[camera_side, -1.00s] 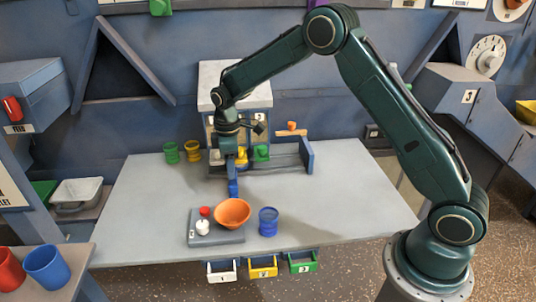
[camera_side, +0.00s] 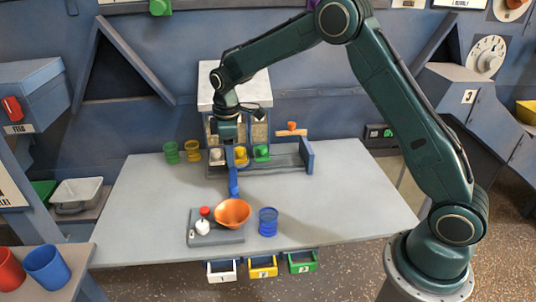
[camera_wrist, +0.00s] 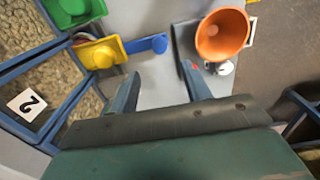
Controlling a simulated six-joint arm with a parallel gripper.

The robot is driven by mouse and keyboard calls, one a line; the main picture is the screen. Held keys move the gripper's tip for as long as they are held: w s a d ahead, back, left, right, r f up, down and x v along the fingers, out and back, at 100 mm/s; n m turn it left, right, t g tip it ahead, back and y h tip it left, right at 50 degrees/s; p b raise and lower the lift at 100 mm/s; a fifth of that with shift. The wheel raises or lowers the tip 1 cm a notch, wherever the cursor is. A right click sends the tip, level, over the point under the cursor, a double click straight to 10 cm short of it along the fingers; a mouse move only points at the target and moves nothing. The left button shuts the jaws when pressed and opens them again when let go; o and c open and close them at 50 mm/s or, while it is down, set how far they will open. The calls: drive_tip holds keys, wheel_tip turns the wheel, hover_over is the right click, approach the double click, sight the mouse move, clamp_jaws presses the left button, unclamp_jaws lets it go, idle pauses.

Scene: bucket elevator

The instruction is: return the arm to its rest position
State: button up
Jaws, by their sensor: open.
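My gripper (camera_side: 228,138) hangs from my arm in front of the dispenser with grain windows, above the back of the table. In the wrist view my gripper (camera_wrist: 160,72) has its two fingers spread, with nothing between them. A blue lever with a rounded end (camera_wrist: 147,44) sticks out from the yellow spout (camera_wrist: 100,52), beyond the fingertips. In the side view the blue lever (camera_side: 233,182) points toward the front of the table, below my gripper. My gripper appears apart from it.
An orange bowl (camera_side: 233,212) stands on a grey base beside a blue cup (camera_side: 268,222). Green (camera_side: 171,153) and yellow (camera_side: 193,151) cups stand at the back left. A blue upright (camera_side: 307,157) is right of the spouts. The table's left and right sides are clear.

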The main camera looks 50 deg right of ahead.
drive_tip(key=s+r+m+t, duration=0.3)
drive_tip(key=s+r+m, duration=0.1)
drive_tip(key=s+r, duration=1.15)
drive_tip(key=s+r+m+t, duration=0.1)
drive_tip(key=s+m, duration=0.4)
drive_tip(key=s, duration=1.4)
drive_tip(key=shift+s+r+t, duration=0.2)
drive_tip(key=shift+r+t, duration=0.2)
drive_tip(key=shift+t, duration=0.4)
